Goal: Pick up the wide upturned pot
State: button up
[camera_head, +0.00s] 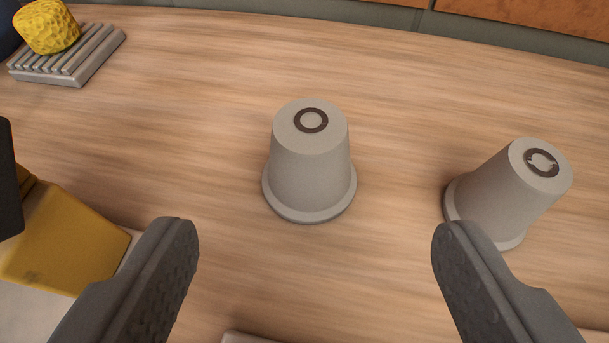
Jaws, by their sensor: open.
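Two grey upturned pots stand on the wooden table. One pot (311,160) is near the middle, with a plain dark ring on its top and a flared rim at the bottom. The other pot (505,195) is at the right, with a broken dark ring on its top. I cannot tell for sure which is the wider one. My gripper (317,235) is open and empty, its two dark fingers far apart at the bottom of the view. The middle pot lies beyond the gap between the fingertips. The right pot's lower edge is close behind the right finger in the picture.
A yellow sponge-like block (47,27) rests on a grey ribbed rack (72,58) at the top left. A yellow box-shaped object (62,240) is at the left, beside the left finger. The wooden surface (200,110) between is clear.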

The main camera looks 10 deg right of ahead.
aim_at(311, 154)
jog(key=b+x, duration=0.1)
jog(key=x, duration=0.5)
jog(key=shift+w+d+f, duration=0.1)
jog(key=shift+w+f, duration=0.05)
jog(key=shift+w, duration=0.2)
jog(key=x, duration=0.2)
jog(key=b+x, duration=0.1)
jog(key=shift+w+f, duration=0.25)
jog(key=shift+f, duration=0.2)
jog(key=shift+w+d+f+b, duration=0.1)
jog(key=shift+w+f+b, duration=0.15)
jog(key=shift+w+b, duration=0.25)
jog(key=shift+w, duration=0.1)
jog(key=c, duration=1.1)
